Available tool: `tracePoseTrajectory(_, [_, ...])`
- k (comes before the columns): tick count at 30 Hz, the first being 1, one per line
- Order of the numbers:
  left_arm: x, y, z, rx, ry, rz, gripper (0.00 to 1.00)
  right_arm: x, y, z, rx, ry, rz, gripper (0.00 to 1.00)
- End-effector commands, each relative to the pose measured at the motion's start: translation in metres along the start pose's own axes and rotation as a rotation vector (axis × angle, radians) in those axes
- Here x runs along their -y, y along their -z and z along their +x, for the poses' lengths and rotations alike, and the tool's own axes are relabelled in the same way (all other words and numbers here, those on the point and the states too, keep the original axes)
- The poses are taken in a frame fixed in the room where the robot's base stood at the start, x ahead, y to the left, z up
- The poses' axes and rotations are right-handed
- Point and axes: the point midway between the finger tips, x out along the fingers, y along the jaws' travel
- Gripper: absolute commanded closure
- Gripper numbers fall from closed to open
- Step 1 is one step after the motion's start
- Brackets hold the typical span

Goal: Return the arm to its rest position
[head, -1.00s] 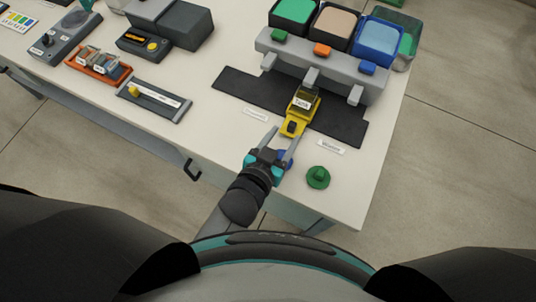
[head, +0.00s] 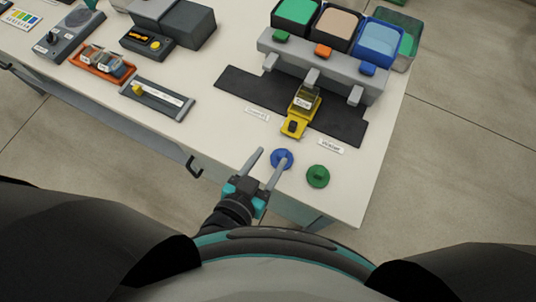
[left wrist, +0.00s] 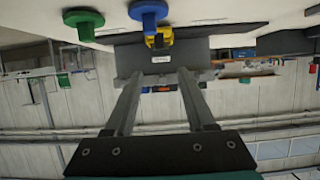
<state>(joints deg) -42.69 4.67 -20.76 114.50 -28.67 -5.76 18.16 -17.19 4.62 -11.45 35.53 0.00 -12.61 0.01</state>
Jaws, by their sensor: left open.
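My left gripper (head: 264,168) is open and empty at the front edge of the table (head: 225,130) in the head view. Its right finger overlaps the blue knob-like piece (head: 281,157) in that view; I cannot tell whether they touch. In the left wrist view the open fingers (left wrist: 156,100) have nothing between them, and the blue piece (left wrist: 148,12) shows beyond them at the top. The yellow holder (head: 294,127) with a dark labelled container (head: 305,99) stands on the black mat (head: 240,92). My right gripper is not in view.
A green knob-like piece (head: 318,176) stands right of the blue one. A grey dispenser (head: 325,65) with green, tan and blue bins is at the back. A slider gauge (head: 157,98), an orange tray (head: 102,64) and a scale-like device (head: 148,43) are at left.

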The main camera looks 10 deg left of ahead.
Motion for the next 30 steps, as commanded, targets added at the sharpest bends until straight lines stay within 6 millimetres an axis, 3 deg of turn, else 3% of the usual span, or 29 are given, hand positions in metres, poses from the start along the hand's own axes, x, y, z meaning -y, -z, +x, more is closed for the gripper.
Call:
tracePoseTrajectory(11, [0.003,0.0,0.001,0.008,0.009,0.0,0.45,0.0,0.0,0.0,0.0,0.0,0.0,0.5])
tracePoseTrajectory(14, [0.017,-0.001,0.003,0.049,0.044,-0.003,0.45,0.0,0.0,0.0,0.0,0.0,0.0,0.5])
tracePoseTrajectory(20, [0.065,-0.007,0.001,0.231,0.161,-0.026,0.45,0.0,0.0,0.0,0.0,0.0,0.0,0.5])
tracePoseTrajectory(24, [0.09,-0.012,-0.01,0.382,0.213,-0.054,0.45,0.0,0.0,0.0,0.0,0.0,0.0,0.5])
tracePoseTrajectory(30, [0.108,-0.017,-0.036,0.589,0.226,-0.092,0.45,0.0,0.0,0.0,0.0,0.0,0.0,0.5])
